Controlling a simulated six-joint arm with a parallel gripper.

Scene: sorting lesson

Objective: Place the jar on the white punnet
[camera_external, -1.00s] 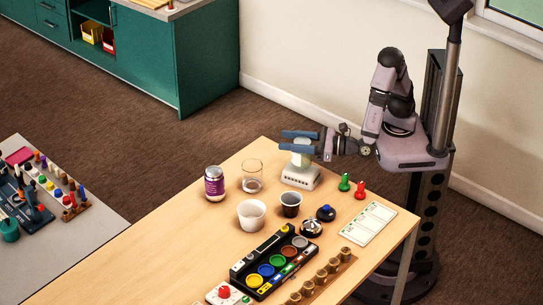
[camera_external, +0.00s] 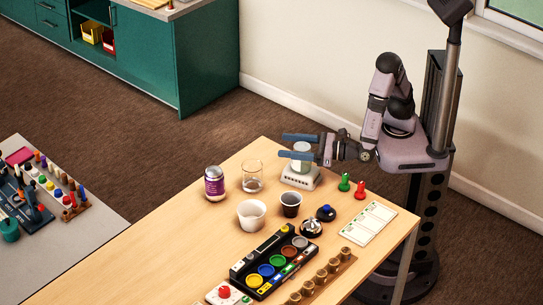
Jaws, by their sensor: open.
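The jar with a purple label and a pale lid (camera_external: 214,184) stands upright on the wooden table, left of a clear glass. The white punnet (camera_external: 251,216) appears to be the white tapered tub in front of that glass; it stands upright, its inside looks empty. My gripper (camera_external: 284,146) is open, its two blue fingers pointing left above a small white scale.
The clear glass (camera_external: 252,177) and a dark-filled cup (camera_external: 290,205) stand close to the tub. The scale (camera_external: 301,180), green and red pawns (camera_external: 352,186), a paint box (camera_external: 268,264) and a white card (camera_external: 368,222) crowd the right side. The table left of the tub is clear.

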